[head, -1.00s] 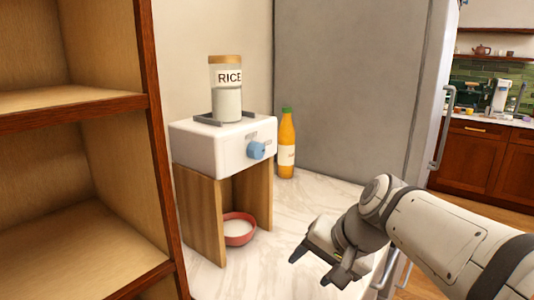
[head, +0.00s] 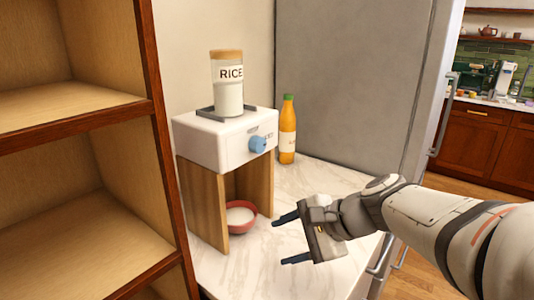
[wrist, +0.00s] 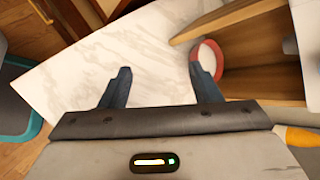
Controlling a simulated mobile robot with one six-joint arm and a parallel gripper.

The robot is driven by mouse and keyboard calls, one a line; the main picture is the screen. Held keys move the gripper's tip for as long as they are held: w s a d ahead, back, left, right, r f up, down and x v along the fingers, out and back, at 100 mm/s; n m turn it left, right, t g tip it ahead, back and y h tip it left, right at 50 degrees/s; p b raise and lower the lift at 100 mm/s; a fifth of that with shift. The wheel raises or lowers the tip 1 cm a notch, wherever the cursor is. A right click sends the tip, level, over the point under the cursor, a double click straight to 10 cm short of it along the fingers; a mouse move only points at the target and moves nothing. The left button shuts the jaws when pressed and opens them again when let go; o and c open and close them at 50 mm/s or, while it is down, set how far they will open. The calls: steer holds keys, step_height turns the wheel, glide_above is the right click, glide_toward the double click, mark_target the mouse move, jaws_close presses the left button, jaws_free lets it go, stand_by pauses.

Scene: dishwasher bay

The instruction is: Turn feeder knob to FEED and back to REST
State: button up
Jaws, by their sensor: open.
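The feeder (head: 208,145) is a white box on wooden legs at the back of the marble counter. Its blue knob (head: 257,144) is on the front face; its label is too small to read. A jar marked RICE (head: 228,85) stands upright on top. A red bowl (head: 241,216) with white contents sits beneath, and it also shows in the wrist view (wrist: 219,62). My gripper (head: 281,239) is open and empty, in front of the feeder, lower than the knob and right of the bowl. The knob is not seen in the wrist view.
An orange bottle (head: 288,130) stands behind and right of the feeder. A wooden shelf unit (head: 155,150) closes the left side, and a tall grey fridge (head: 350,80) stands behind. The marble counter (head: 270,270) is clear in front.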

steer(key=w+r+m+t+y, duration=0.2)
steer(key=w+r+m+y, duration=0.1)
steer(key=w+r+m, duration=0.25)
steer(key=m+t+y+b, duration=0.2)
steer(key=m+t, duration=0.3)
glide_toward(262, 147)
steer(key=p+x, duration=0.1)
steer(key=x, duration=0.7)
steer(key=shift+w+a+r, duration=0.1)
steer(key=shift+w+a, duration=0.05)
steer(key=shift+a, duration=0.15)
steer(key=shift+c, duration=0.4)
steer(key=c, duration=0.9)
